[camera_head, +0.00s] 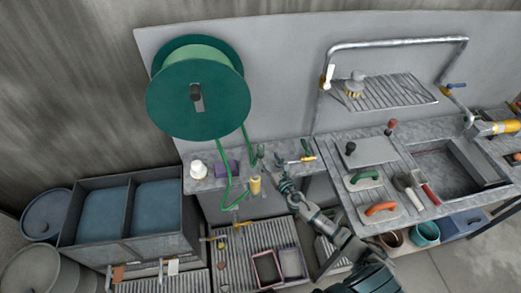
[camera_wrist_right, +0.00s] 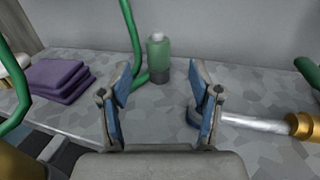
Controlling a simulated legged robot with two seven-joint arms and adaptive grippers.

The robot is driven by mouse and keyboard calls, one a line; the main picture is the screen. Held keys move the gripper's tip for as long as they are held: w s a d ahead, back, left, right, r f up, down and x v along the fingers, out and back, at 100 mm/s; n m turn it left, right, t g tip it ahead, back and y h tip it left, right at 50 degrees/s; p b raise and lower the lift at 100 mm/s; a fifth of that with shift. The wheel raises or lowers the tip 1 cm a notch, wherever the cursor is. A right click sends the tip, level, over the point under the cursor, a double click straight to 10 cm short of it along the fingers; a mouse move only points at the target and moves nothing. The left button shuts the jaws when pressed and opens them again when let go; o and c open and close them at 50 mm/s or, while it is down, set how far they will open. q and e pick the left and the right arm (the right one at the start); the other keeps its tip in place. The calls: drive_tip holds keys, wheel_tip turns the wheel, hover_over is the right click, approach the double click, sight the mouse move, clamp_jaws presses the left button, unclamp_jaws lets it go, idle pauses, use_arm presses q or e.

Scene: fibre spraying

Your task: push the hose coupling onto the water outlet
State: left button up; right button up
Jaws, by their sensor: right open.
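My right gripper (camera_head: 284,180) is open at the front edge of the bench. In the wrist view its blue-padded fingers (camera_wrist_right: 158,76) stand apart with nothing between them; a green bottle (camera_wrist_right: 158,58) stands behind the gap. A green hose (camera_head: 221,178) hangs from the reel and loops down in front of the bench. A yellow cylinder (camera_head: 255,185) by the hose, left of the gripper, may be the coupling; its joint with the hose is unclear. A small brass fitting (camera_head: 240,225) below the bench may be the water outlet. My left gripper is not in view.
A green hose reel (camera_head: 180,95) hangs on the wall. Folded purple cloths (camera_wrist_right: 62,80) lie left on the bench (camera_wrist_right: 260,80); a metal tube with a brass end (camera_wrist_right: 265,124) lies close right of the fingers. Water tanks (camera_head: 95,215) stand at the left.

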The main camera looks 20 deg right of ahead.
sight(263, 151)
drive_tip(key=shift+w, duration=1.4)
drive_tip(key=w, duration=0.3)
drive_tip(key=w+b, duration=0.1)
drive_tip(key=shift+w+a+f, duration=0.15)
drive_tip(key=shift+w+f, duration=0.15)
drive_tip(key=shift+f, duration=0.1)
drive_tip(key=shift+w, duration=0.25)
drive_tip(key=shift+r, duration=0.1)
drive_tip(key=shift+c, duration=0.6)
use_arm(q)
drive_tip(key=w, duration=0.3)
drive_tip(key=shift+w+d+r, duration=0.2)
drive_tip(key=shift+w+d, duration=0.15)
use_arm(e)
clamp_jaws()
